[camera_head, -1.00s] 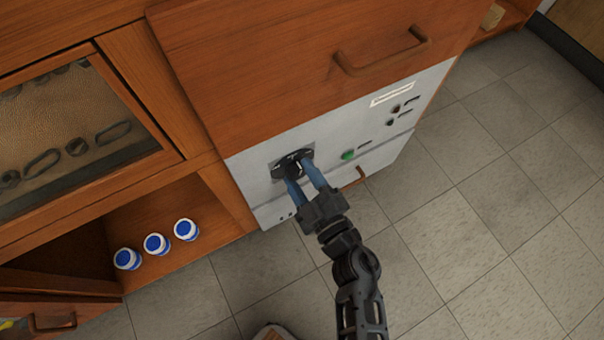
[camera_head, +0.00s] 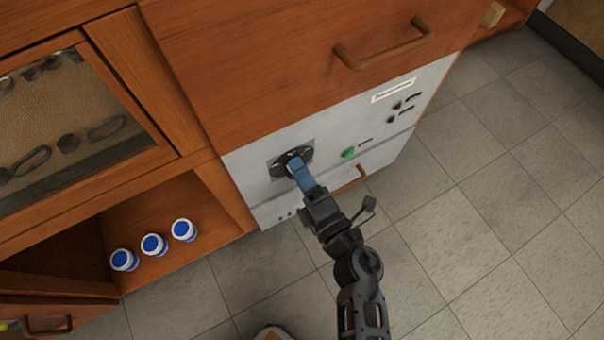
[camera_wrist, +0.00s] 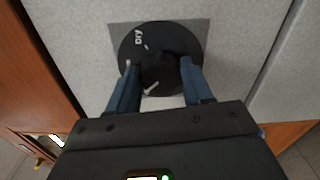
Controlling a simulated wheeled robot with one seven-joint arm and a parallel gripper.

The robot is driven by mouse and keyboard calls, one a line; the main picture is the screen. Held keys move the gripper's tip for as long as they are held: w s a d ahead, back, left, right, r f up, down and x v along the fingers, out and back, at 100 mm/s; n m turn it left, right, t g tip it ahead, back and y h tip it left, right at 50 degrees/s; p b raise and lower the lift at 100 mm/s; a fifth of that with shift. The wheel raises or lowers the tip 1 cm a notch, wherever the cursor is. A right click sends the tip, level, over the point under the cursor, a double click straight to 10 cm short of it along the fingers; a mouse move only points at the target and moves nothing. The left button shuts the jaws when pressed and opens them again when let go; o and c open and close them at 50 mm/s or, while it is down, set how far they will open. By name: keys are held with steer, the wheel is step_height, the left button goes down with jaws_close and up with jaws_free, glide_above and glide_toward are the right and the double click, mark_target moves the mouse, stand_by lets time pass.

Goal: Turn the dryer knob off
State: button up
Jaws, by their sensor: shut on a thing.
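The dryer knob (camera_head: 291,161) is a black round dial on a grey square plate on the white front panel. In the wrist view the knob (camera_wrist: 160,68) shows white lettering at its upper left, and a white mark lies at the lower edge of its centre. My gripper (camera_head: 294,162) has blue fingers that reach the knob. In the wrist view my gripper (camera_wrist: 160,75) has one finger on each side of the knob's raised centre, shut on it. In the head view the fingers overlap and hide part of the knob.
The white panel (camera_head: 240,180) also carries a green button (camera_head: 347,153), small indicators and a label (camera_head: 393,90). A wooden drawer with a handle (camera_head: 385,45) sits above. Several blue-and-white jars (camera_head: 154,244) stand on the lower left shelf. Tiled floor is clear at right.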

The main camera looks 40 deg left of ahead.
steer(key=shift+s+n+b, duration=0.1)
steer(key=shift+n+b, duration=0.35)
steer(key=shift+n, duration=1.25)
steer(key=o, duration=1)
steer(key=shift+o, duration=0.2)
steer(key=shift+d, duration=0.1)
steer(key=p+v, duration=0.2)
steer(key=v, duration=0.5)
steer(key=shift+d, duration=0.25)
steer(key=shift+s, duration=0.15)
